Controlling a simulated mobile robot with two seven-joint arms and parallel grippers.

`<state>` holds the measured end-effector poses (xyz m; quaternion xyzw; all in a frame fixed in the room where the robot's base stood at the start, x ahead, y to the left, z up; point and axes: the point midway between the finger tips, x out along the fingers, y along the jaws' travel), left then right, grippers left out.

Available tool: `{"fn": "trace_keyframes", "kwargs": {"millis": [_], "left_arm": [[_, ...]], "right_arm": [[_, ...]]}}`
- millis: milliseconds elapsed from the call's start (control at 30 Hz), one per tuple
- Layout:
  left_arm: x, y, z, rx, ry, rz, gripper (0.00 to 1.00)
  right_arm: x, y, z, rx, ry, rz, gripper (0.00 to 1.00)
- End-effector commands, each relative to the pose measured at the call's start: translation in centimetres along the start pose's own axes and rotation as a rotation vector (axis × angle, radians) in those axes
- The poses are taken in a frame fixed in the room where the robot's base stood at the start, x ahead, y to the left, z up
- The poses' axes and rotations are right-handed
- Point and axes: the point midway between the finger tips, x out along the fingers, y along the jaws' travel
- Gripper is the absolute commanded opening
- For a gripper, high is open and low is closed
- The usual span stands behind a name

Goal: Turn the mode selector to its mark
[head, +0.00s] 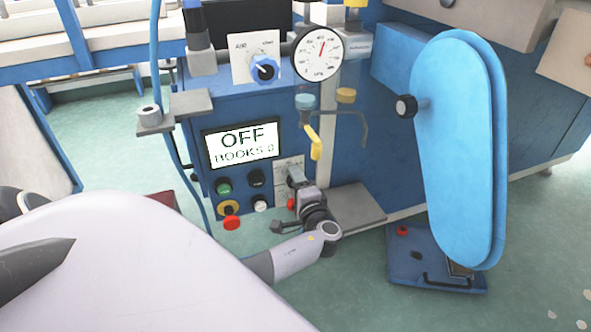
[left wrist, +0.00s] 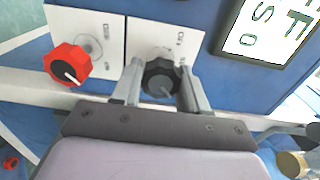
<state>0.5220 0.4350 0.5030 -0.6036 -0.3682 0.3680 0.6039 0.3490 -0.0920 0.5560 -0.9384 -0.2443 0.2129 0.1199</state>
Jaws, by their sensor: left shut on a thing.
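The mode selector, a black knob (left wrist: 160,77) with a pale pointer line, sits on a white label plate (left wrist: 145,38) in the left wrist view. My left gripper (left wrist: 161,84) has one finger on each side of the knob and is shut on it. In the head view my left gripper (head: 295,178) is at the machine's front, below the display, and covers the knob. The plate's marks are partly hidden and too small to read. My right gripper is not in view.
A red knob (left wrist: 68,65) sits on the adjoining plate, close beside the left finger. The display (head: 241,145) reads OFF. Several push buttons (head: 224,187) are left of my gripper. A blue knob (head: 264,69) and a gauge (head: 319,53) are above; a yellow-handled lever (head: 314,143) hangs nearby.

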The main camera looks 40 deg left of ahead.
Motion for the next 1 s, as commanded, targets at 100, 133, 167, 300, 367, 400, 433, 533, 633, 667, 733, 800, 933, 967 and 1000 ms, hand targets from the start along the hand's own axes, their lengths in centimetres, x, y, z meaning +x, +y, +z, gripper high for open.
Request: {"fn": "trace_keyframes", "kwargs": {"millis": [100, 133, 167, 300, 367, 400, 433, 533, 633, 667, 733, 800, 933, 967, 1000], "left_arm": [[0.0, -0.4, -0.4, 0.082, 0.009, -0.002, 0.13], [-0.1, -0.4, -0.4, 0.101, 0.009, -0.002, 0.13], [-0.1, -0.4, -0.4, 0.119, 0.01, -0.002, 0.13], [-0.1, -0.3, -0.4, 0.191, 0.01, -0.002, 0.13], [-0.1, -0.2, -0.4, 0.213, 0.011, -0.002, 0.13], [-0.1, -0.2, -0.4, 0.226, 0.011, -0.002, 0.13], [-0.1, -0.2, -0.4, 0.235, 0.011, -0.002, 0.13], [-0.1, -0.1, -0.4, 0.256, 0.012, -0.002, 0.13], [-0.1, -0.1, -0.5, 0.269, 0.012, -0.002, 0.13], [-0.1, -0.1, -0.5, 0.271, 0.012, -0.002, 0.13], [-0.1, -0.1, -0.5, 0.273, 0.012, -0.002, 0.13], [-0.1, -0.1, -0.5, 0.274, 0.012, -0.002, 0.13], [-0.1, -0.1, -0.5, 0.274, 0.012, -0.002, 0.13], [-0.1, -0.1, -0.5, 0.273, 0.013, -0.002, 0.13], [-0.1, -0.1, -0.5, 0.273, 0.013, -0.002, 0.13]], "right_arm": [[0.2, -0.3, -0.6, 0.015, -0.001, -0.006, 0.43], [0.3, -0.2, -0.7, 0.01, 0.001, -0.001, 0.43], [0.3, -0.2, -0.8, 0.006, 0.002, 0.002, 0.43], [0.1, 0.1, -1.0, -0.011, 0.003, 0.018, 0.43], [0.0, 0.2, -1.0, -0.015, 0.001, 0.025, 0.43], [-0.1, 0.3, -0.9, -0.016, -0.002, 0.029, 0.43], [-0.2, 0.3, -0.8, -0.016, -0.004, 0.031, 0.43], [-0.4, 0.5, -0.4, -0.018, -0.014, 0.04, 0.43], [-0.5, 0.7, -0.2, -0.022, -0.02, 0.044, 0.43], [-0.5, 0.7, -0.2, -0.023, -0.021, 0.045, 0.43], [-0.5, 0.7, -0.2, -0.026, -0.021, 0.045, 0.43], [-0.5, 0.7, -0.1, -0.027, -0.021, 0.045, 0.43], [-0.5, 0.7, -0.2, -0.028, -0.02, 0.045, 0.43], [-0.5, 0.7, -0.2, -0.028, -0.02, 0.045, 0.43], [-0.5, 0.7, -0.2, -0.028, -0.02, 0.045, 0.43]]}}
